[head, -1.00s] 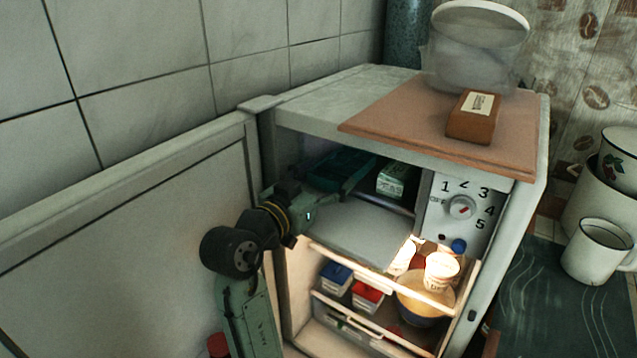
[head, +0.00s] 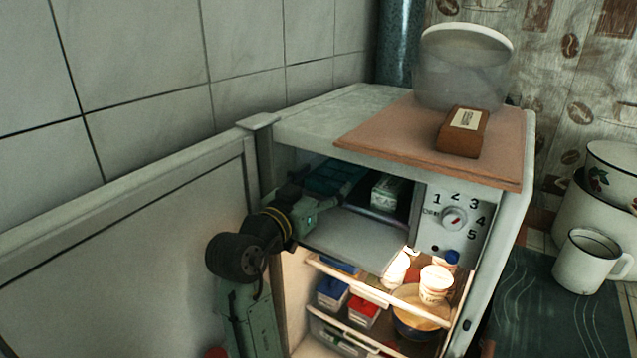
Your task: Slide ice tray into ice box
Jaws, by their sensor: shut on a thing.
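The ice box is the upper compartment of the small open fridge (head: 290,130), with a pale flap (head: 350,245) lowered in front. The teal ice tray (head: 335,177) lies inside the compartment toward its left side, its far end in shadow. My gripper (head: 312,200) reaches in from the left at the opening and is shut on the near end of the tray. The fingertips are small and dark here, so the exact grip is hard to see.
A pale green box (head: 387,193) stands in the compartment right of the tray. The dial panel (head: 455,220) bounds the right side. The fridge door (head: 130,260) stands open at left. Cups and cartons fill the lower shelves. A brown block (head: 463,131) lies on top.

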